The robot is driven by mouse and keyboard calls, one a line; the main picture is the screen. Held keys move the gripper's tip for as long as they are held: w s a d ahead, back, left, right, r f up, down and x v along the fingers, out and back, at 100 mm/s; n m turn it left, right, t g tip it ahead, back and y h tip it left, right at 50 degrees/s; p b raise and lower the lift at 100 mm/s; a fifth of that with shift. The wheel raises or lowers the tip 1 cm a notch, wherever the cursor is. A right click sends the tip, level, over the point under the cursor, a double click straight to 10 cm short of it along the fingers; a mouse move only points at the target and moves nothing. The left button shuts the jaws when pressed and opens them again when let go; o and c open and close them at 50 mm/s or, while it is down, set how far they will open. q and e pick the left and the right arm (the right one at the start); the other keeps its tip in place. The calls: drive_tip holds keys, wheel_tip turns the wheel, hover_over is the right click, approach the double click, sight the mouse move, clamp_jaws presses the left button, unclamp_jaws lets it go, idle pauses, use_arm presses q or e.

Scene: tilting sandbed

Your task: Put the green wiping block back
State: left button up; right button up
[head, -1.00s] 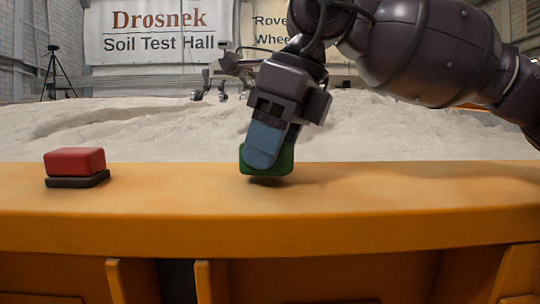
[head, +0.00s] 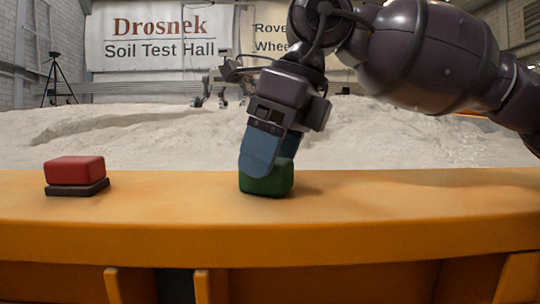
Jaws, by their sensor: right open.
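The green wiping block (head: 267,185) sits flat on the orange ledge (head: 400,205), near the middle of the view. My right gripper (head: 273,164) is directly above it, pointing down, with its blue fingers at the block's upper part. The jaws are open, and the near finger hides part of the block's top and left side. I cannot tell whether the fingers still touch the block. My left gripper is not in view.
A red block (head: 75,170) rests on a dark base (head: 77,188) on the left of the ledge. The ledge between the two blocks is clear. Pale sand (head: 130,140) lies behind the ledge, with a rover-like machine and a tripod (head: 57,75) farther back.

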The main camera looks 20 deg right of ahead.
drive_tip(key=v, duration=1.2)
drive_tip(key=shift+a, duration=0.1)
